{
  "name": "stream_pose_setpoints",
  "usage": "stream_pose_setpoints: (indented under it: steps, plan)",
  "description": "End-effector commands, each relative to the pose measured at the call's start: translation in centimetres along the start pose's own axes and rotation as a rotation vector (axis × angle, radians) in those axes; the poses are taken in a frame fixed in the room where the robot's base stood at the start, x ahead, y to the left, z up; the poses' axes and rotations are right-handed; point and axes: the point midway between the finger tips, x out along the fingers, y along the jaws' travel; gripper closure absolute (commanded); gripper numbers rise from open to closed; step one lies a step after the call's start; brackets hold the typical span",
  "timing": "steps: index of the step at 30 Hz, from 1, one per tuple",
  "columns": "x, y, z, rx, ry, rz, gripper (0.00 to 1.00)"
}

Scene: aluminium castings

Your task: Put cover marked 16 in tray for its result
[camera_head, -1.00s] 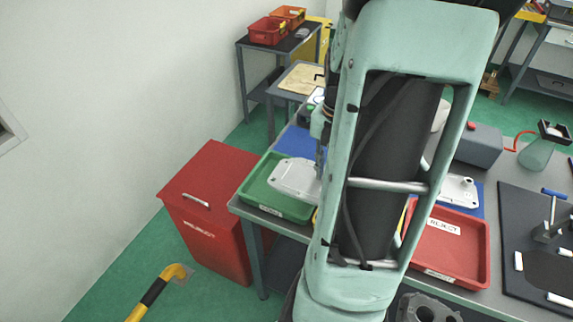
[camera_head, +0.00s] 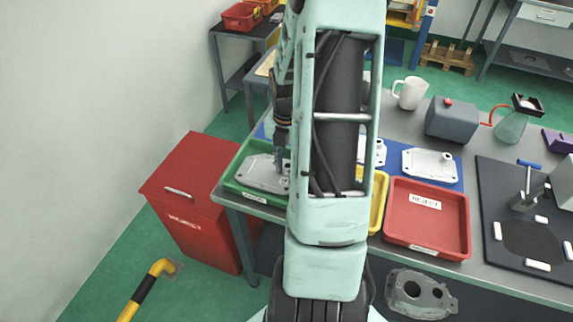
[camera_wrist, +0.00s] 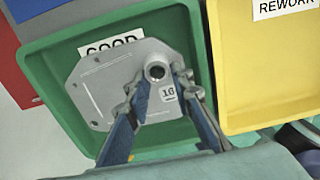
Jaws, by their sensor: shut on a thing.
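The grey cast cover marked 16 (camera_wrist: 108,88) is in my gripper (camera_wrist: 162,82), whose two fingers are shut on its round boss. The cover is over or in the green tray (camera_wrist: 45,72), within its walls; I cannot tell whether it touches the floor. The tray's GOOD label is partly covered by it. In the head view the cover (camera_head: 262,175) lies inside the green tray (camera_head: 234,182) outline, with my gripper (camera_head: 279,160) upright above it. My arm hides part of the tray's right side.
The yellow REWORK tray (camera_wrist: 265,70) stands right of the green one. The red REJECT tray (camera_head: 427,232) is further right and empty. Other covers (camera_head: 430,164) lie on a blue mat (camera_head: 452,184). A red bin (camera_head: 190,200) stands left of the table.

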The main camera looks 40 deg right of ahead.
Motion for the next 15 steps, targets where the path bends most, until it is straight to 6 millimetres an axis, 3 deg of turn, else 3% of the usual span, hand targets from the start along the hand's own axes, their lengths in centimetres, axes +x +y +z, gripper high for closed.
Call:
stream_pose_setpoints:
  steps: [7,8,12,15]
  plan:
    - [0.11,0.02,0.04,0.0,-0.001,0.001,1.0]
    - [0.12,0.0,0.01,0.0,0.0,0.0,0.77]
    - [0.08,0.0,0.01,0.0,0.0,0.0,0.61]
    - [0.07,0.0,0.01,0.0,0.0,0.0,0.61]
